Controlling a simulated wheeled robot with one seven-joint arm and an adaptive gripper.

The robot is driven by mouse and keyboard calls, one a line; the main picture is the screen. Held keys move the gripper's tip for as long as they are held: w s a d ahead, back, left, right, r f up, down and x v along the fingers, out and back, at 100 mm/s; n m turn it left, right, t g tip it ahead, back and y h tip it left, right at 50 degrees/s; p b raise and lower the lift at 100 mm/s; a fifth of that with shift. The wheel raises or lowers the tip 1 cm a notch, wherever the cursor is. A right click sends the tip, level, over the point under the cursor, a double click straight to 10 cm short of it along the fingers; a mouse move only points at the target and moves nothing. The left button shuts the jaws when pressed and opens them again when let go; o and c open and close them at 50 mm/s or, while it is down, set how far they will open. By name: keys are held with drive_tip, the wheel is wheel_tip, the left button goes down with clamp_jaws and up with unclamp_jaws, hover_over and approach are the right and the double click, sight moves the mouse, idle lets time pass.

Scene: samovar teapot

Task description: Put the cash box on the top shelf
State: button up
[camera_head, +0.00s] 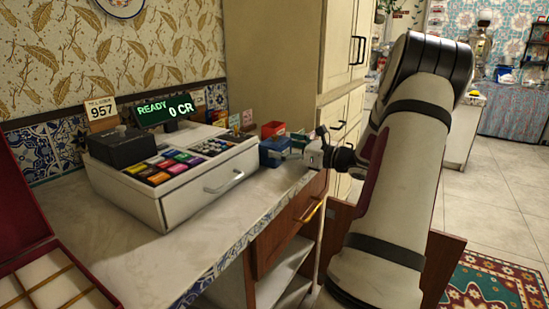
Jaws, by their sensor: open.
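My gripper (316,153) is small in view, above the right end of the counter, open, with nothing visible between its fingers. Just left of it on the counter sits a small blue box (272,154), with a small red open box (273,129) behind it. I cannot tell for sure which thing is the cash box. A cream cash register (205,192) with coloured keys and a closed front drawer stands on the counter.
A wooden drawer (280,232) with a yellow handle is under the counter (215,245). A red divided case (45,275) lies open at the left. A tall cream cabinet (285,55) stands behind. A dark rack (537,50) is far right; tiled floor (505,200) is clear there.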

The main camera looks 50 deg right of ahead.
drive_tip(key=shift+w, duration=1)
drive_tip(key=c, duration=1.1)
drive_tip(key=shift+c, duration=0.5)
drive_tip(key=shift+r, duration=0.1)
